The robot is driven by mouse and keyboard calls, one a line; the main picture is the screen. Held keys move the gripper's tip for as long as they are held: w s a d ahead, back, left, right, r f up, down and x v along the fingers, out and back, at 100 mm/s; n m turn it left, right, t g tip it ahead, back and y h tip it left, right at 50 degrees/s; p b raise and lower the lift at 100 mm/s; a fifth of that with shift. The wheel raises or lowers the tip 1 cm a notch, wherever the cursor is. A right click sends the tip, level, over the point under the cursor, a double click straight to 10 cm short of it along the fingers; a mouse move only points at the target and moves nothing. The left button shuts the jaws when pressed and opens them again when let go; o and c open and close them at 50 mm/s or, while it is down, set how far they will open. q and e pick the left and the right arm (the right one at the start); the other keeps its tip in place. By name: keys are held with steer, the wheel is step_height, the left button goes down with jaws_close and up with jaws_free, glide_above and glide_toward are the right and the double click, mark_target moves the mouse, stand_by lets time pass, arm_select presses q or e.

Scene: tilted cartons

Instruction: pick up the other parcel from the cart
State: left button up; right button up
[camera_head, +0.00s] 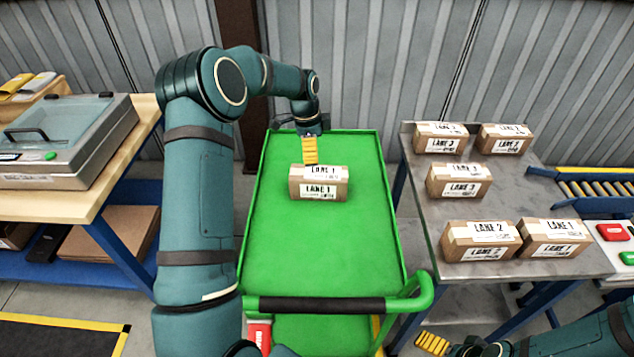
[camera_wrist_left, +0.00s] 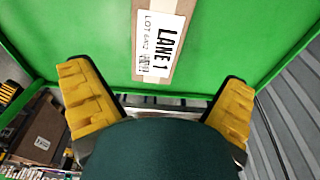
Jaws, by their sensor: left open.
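One brown carton parcel (camera_head: 318,190) labelled LANE 1 sits on the green cart (camera_head: 310,245), toward its far end. My left gripper (camera_head: 311,162) reaches in over the cart's far end, with its yellow fingers right at the parcel's far side in the head view. In the left wrist view the fingers of the left gripper (camera_wrist_left: 158,88) are spread wide and nothing is between them. The parcel's LANE 1 label (camera_wrist_left: 160,38) shows ahead of them. Whether a finger touches the parcel cannot be told. My right gripper (camera_head: 432,343) is low at the right, partly cut off.
A grey metal table (camera_head: 440,190) at the right holds several LANE-labelled cartons (camera_head: 482,240). A roller conveyor (camera_head: 595,189) adjoins it. A wooden bench (camera_head: 105,185) with a lidded machine (camera_head: 65,140) stands left. The cart's near half is clear behind its handle (camera_head: 320,304).

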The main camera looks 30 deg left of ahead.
mark_target(319, 172)
arm_select(q)
steer(key=f, duration=0.5)
steer(key=shift+w+d+f, duration=0.15)
steer(key=shift+d, duration=0.15)
steer(key=shift+w+d+f+b, duration=0.1)
steer(key=shift+d+f+b, duration=0.1)
steer(key=shift+f, duration=0.7)
steer(key=shift+s+d+f+b, duration=0.15)
steer(key=shift+f+b, duration=0.1)
steer(key=shift+f, duration=0.7)
steer(key=shift+w+d+f+b, duration=0.15)
steer(key=shift+d+f+b, duration=0.05)
steer(key=shift+f, duration=0.7)
steer(key=c, duration=1.1)
steer(key=shift+r, duration=0.1)
steer(key=shift+c, duration=0.2)
